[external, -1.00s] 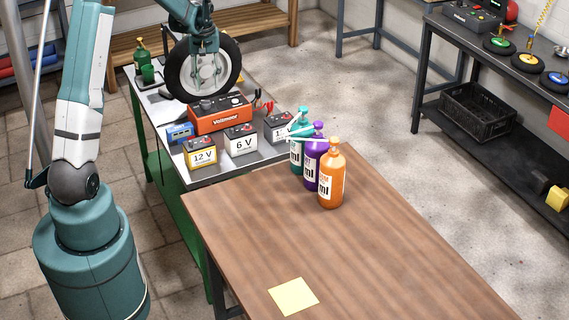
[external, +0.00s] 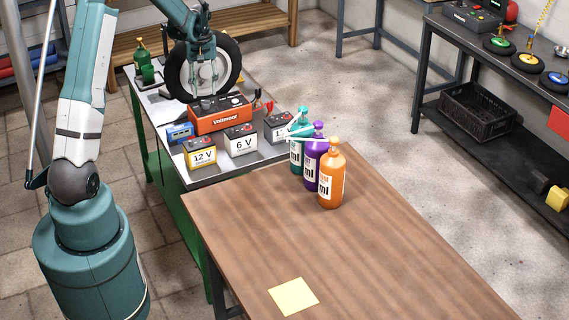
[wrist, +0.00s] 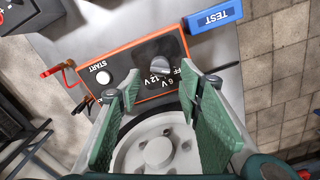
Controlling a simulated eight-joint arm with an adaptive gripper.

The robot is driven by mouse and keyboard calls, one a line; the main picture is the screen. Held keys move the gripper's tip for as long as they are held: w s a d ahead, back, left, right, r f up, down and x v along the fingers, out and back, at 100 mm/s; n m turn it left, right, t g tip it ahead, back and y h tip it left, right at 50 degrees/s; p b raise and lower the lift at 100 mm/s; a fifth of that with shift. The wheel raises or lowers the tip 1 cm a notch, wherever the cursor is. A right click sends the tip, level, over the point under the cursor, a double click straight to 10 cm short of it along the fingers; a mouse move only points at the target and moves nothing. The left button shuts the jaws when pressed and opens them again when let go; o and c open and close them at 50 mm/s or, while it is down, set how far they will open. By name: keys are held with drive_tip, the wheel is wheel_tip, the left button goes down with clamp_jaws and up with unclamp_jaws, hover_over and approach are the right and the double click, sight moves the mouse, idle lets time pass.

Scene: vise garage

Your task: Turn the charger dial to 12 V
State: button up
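The orange charger (external: 221,118) stands on the metal bench and also shows in the wrist view (wrist: 178,38). Its dark top panel carries a round grey dial (wrist: 160,69), with 6 V, 12 V and partly hidden OFF markings beside it. I cannot tell clearly which marking the dial points to. A white START button (wrist: 104,77) sits on the same panel. My gripper (external: 208,92) is above the charger, pointing down. In the wrist view its green-padded fingers (wrist: 170,84) are spread apart with nothing between them, the dial lying just beyond the tips.
A wheel (external: 173,75) stands right behind the charger. A blue TEST box (external: 180,132), a 12 V battery (external: 200,153), a 6 V battery (external: 241,141) and another battery (external: 277,128) are near it. Red and black clamps (external: 262,106) lie at its right. Bottles stand on the wooden table (external: 250,235).

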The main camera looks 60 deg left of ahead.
sight(206, 104)
drive_tip(key=shift+f+b, duration=0.3)
drive_tip(key=shift+f, duration=2.55)
drive_tip(key=shift+c, duration=0.5)
drive_tip(key=c, duration=0.8)
